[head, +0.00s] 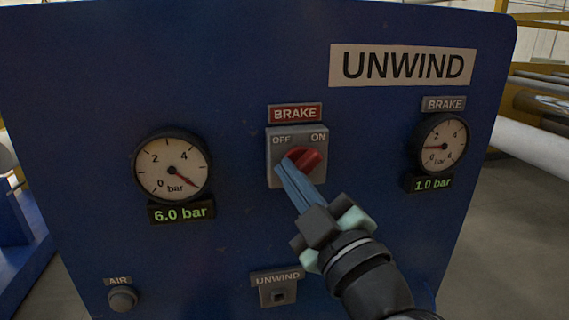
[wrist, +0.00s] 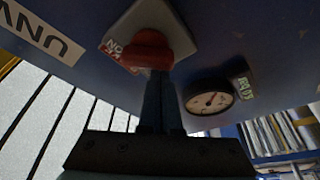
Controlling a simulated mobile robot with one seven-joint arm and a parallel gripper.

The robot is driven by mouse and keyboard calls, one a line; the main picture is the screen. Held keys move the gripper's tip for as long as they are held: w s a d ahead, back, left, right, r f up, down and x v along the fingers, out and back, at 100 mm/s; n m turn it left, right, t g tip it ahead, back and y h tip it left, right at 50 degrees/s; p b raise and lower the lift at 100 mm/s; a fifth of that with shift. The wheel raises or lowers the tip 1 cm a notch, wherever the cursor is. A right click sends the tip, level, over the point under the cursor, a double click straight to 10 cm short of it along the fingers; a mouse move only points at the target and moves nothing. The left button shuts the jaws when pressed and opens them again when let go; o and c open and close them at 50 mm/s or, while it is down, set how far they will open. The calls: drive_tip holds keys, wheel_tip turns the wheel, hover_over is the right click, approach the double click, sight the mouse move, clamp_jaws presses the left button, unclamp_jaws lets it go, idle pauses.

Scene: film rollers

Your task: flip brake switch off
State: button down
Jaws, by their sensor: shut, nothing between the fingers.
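The brake switch is a red knob (head: 308,158) on a grey plate (head: 318,184) marked OFF at upper left and ON at upper right, under a red BRAKE label (head: 295,113). The knob's visible end points up toward ON. My gripper (head: 287,163) is shut and empty, its blue fingers in front of the plate at the knob's left side, covering part of it. In the wrist view the fingertips (wrist: 158,82) are right at the red knob (wrist: 148,50). I cannot tell whether they touch it.
The blue panel (head: 235,60) carries a left gauge (head: 171,168) with a 6.0 bar readout and a right brake gauge (head: 439,144) with a 1.0 bar readout. An AIR button (head: 122,299) and an UNWIND socket (head: 277,292) sit below. White rollers (head: 530,143) stand to the right.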

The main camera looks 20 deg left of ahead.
drive_tip(key=shift+f+n+g+b, duration=0.3)
drive_tip(key=shift+n+b, duration=0.55)
drive_tip(key=shift+b, duration=0.9)
drive_tip(key=shift+f+n+g+b, duration=0.15)
drive_tip(key=shift+n+g+b, duration=0.25)
drive_tip(key=shift+n+b, duration=0.9)
drive_tip(key=shift+w+d+f+n+g+h+b, duration=0.2)
drive_tip(key=shift+d+f+n+g+h+b, duration=0.3)
drive_tip(key=shift+n+b, duration=1.5)
drive_tip(key=shift+w+d+r+n+g+h+b, duration=0.2)
drive_tip(key=shift+n+h+b, duration=0.5)
drive_tip(key=shift+n+b, duration=1.35)
drive_tip(key=shift+w+d+f+n+g+h+b, duration=0.2)
drive_tip(key=shift+f+n+g+h+b, duration=0.3)
drive_tip(key=shift+n+b, duration=1.5)
drive_tip(key=shift+r, duration=0.1)
